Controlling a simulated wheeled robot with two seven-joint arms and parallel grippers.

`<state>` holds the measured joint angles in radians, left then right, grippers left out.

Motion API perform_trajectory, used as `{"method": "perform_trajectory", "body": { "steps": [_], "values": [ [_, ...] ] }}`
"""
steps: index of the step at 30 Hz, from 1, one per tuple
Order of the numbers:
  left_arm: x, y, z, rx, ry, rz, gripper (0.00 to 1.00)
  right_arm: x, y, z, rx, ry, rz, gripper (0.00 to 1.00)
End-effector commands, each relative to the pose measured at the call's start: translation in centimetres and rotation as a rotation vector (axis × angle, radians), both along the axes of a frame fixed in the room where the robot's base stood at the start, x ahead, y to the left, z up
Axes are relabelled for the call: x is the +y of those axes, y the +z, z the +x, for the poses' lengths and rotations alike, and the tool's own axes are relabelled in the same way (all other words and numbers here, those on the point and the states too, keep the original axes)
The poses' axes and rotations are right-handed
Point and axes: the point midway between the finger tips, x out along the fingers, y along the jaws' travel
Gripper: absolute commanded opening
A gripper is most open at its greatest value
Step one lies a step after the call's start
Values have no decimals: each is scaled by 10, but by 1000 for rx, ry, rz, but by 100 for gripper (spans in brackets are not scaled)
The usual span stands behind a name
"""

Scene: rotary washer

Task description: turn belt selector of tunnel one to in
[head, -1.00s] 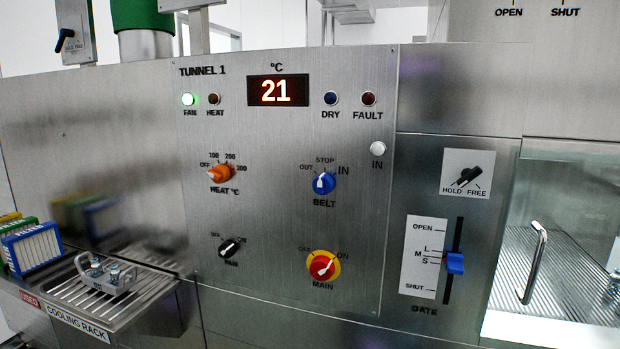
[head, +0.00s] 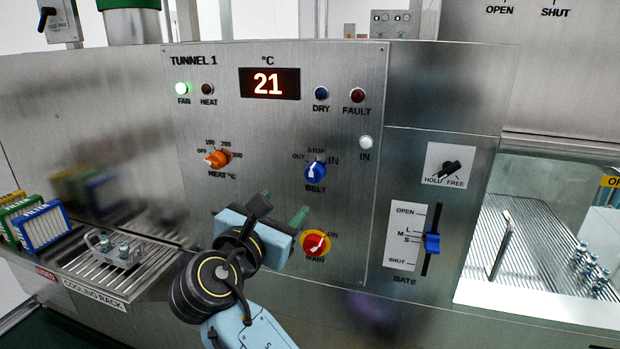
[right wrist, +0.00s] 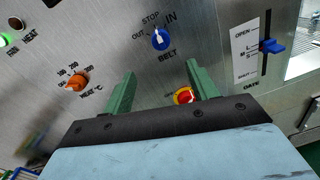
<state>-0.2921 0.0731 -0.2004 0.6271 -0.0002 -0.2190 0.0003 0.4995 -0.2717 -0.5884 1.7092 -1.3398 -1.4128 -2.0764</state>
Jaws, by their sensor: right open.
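The blue belt selector (head: 316,172) is on the Tunnel 1 panel, with OUT at its left, STOP above and IN at its right. Its white pointer points up, about at STOP. It also shows at the top of the right wrist view (right wrist: 160,39). My right gripper (head: 282,206) is in front of the panel, below and left of the selector, touching nothing that I can see. In the right wrist view its two green fingers (right wrist: 160,83) are apart with nothing between them. The white IN lamp (head: 366,142) looks unlit. My left gripper is out of view.
The orange heat knob (head: 217,159) is left of the selector, and the red and yellow main switch (head: 317,243) is below it. The blue gate slider (head: 432,243) is to the right. A cooling rack (head: 90,290) juts out at the left.

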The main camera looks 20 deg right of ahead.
Motion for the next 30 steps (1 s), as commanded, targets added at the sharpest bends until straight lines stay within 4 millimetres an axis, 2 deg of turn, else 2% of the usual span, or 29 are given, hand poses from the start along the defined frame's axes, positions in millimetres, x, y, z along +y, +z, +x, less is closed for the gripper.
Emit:
{"method": "perform_trajectory", "body": {
  "steps": [5, 15, 21, 30],
  "values": [
    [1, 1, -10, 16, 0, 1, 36, -13, 5, 12, -1, -12, -13, 58],
    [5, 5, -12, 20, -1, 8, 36, -57, 5, 68, 0, -10, -12, 58],
    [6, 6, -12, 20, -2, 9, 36, -75, 5, 92, 0, -7, -10, 58],
    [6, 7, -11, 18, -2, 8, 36, -83, 4, 103, -1, -6, -7, 58]
  ]
}}
